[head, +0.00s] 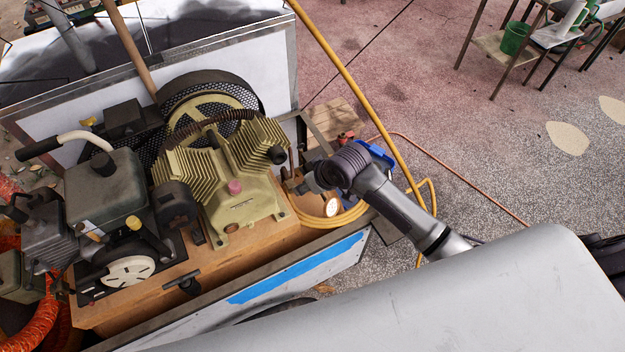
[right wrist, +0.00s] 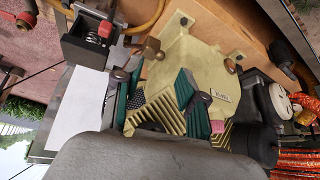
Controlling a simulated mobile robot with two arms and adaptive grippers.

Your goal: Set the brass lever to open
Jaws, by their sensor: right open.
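A small brass-coloured part (right wrist: 151,48) sits at the end of the tan compressor pump (right wrist: 205,65) in the right wrist view. I cannot tell whether it is the lever or which way a handle points. In the head view the pump (head: 238,195) stands on the cart, and the area by its right end is partly hidden by my right arm. My right gripper (right wrist: 157,76) has its two teal fingers apart and nothing between them, with the pump behind them. In the head view my right gripper (head: 306,186) is close to the pump's right end. My left gripper is not in view.
A yellow hose (head: 340,70) crosses behind my right arm and coils beside the pump. A round white gauge (head: 332,207) is below the gripper. A dark engine (head: 105,190) stands left of the pump. The cart's blue-striped side wall (head: 300,268) is in front.

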